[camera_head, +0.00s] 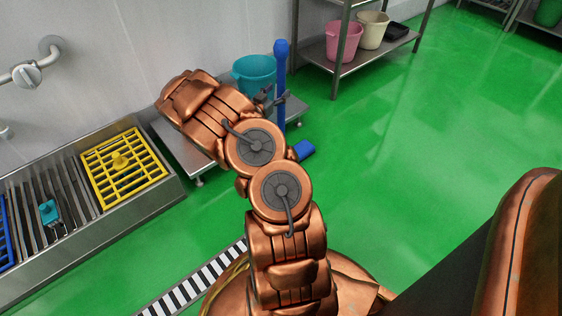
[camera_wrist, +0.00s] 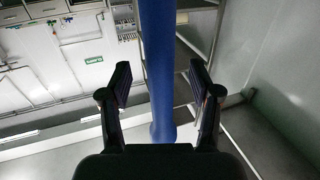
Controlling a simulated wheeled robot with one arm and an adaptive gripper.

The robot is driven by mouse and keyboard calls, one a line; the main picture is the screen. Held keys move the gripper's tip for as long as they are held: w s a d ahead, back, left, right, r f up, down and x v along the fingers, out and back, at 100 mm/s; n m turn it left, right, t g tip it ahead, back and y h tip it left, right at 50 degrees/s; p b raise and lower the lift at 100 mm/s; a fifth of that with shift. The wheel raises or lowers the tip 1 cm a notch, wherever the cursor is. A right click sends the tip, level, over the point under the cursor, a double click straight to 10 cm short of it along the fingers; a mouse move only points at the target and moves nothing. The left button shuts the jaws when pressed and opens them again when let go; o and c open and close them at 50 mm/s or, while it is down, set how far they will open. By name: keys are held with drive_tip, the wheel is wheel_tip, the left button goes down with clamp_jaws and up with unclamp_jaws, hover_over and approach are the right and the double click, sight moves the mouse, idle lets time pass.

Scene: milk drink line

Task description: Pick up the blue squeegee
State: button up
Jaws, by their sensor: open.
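The blue squeegee (camera_head: 281,72) stands upright beside the low metal bench in the head view. Its blue foot (camera_head: 305,150) shows near the green floor, partly behind my arm. My gripper (camera_head: 272,98) is at the upper part of the handle, close to it. In the wrist view the blue handle (camera_wrist: 158,60) runs between the two fingers of my gripper (camera_wrist: 162,78), with a gap on each side. The gripper is open and nothing is clamped. Part of the handle's lower length is hidden by my arm.
A teal bucket (camera_head: 254,72) stands on the low metal bench (camera_head: 180,146) just left of the handle. A metal shelf (camera_head: 353,62) holds a pink bucket (camera_head: 343,42), a cream bucket (camera_head: 372,31) and a black tray (camera_head: 397,30). The green floor (camera_head: 420,130) is clear to the right.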

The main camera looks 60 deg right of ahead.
drive_tip(key=shift+w+d+b, duration=0.1)
drive_tip(key=shift+d+b, duration=0.45)
drive_tip(key=shift+d, duration=0.95)
clamp_jaws()
